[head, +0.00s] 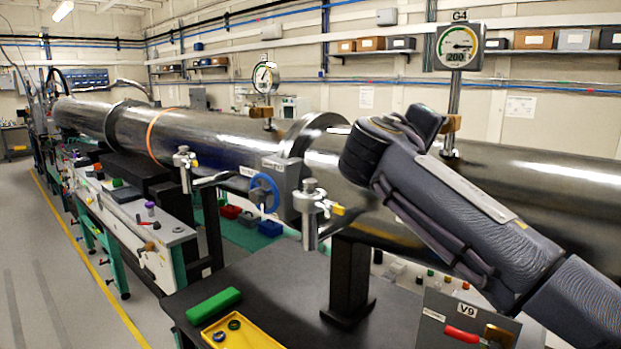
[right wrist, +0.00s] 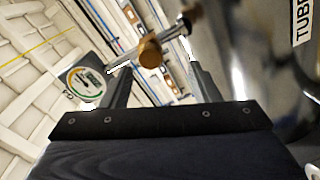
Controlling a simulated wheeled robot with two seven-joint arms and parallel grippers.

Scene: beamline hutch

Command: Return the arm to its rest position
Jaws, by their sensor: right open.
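My right arm (head: 450,205) comes in from the right in the head view and is raised in front of the big steel tube. Its gripper is hidden there behind the arm links. In the right wrist view my right gripper (right wrist: 161,68) shows its two dark fingers spread apart. A gauge stem with a brass fitting (right wrist: 150,54) appears between and beyond the fingers; I see no clear contact. The tilted gauge dial (right wrist: 88,82) is left of the left finger. My left gripper is not in view.
The steel tube (head: 225,140) runs across the hutch. Gauge G4 (head: 460,45) stands on it behind my arm, another gauge (head: 265,77) farther left. A blue handwheel valve (head: 264,193) is at the tube. A dark bench holds a green block (head: 213,306) and yellow tray (head: 262,341). Floor is open at left.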

